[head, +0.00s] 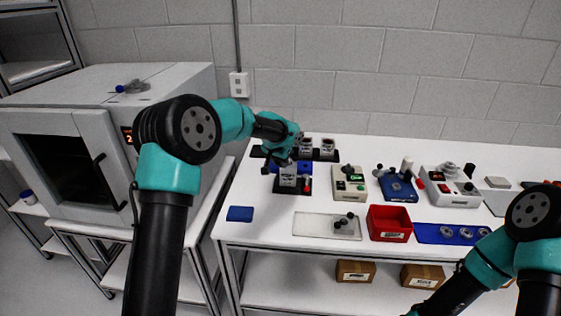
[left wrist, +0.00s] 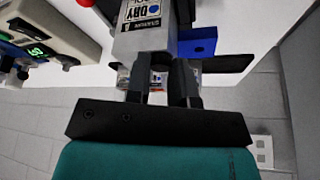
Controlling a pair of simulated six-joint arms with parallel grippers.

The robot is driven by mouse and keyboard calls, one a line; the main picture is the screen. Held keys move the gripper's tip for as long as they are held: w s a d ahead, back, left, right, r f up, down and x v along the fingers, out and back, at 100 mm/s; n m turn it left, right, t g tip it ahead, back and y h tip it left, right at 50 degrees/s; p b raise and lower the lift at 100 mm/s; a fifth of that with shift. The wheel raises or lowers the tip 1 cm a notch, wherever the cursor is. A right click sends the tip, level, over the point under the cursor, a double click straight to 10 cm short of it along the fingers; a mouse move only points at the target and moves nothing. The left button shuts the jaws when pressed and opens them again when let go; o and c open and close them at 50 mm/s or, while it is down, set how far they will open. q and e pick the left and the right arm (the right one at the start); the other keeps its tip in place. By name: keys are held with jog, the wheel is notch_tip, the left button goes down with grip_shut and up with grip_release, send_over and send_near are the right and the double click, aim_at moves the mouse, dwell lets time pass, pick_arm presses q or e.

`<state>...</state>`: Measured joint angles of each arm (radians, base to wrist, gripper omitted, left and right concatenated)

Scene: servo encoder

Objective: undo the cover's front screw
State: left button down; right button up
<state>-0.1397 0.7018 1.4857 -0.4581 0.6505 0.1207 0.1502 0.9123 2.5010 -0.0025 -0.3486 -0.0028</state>
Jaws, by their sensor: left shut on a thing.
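A grey unit with a white printed label (left wrist: 140,22) fills the top middle of the left wrist view. In the head view a grey labelled unit (head: 288,176) stands upright on a black base at the left of the table, under my left gripper (head: 283,158). My left gripper also shows in the left wrist view (left wrist: 168,80), with its dark fingers at the end of the grey unit, shut on it. The cover's front screw is too small or hidden to make out. My right arm enters at the lower right of the head view; its gripper is out of frame.
Other labelled units (head: 306,147) stand just behind. A blue pad (head: 240,213) lies in front.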

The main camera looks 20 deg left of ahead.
pick_arm(q)
jog(key=shift+n+y, duration=0.3)
jog(key=shift+n, duration=0.5)
jog(key=shift+d, duration=0.1)
jog(key=c, duration=1)
grip_release()
jog(key=shift+o, duration=0.2)
jog(key=d+v, duration=0.1)
jog(key=v, duration=1.6)
jog(key=shift+s+a+r, duration=0.15)
jog(key=shift+a+r, duration=0.05)
jog(key=shift+a, duration=0.25)
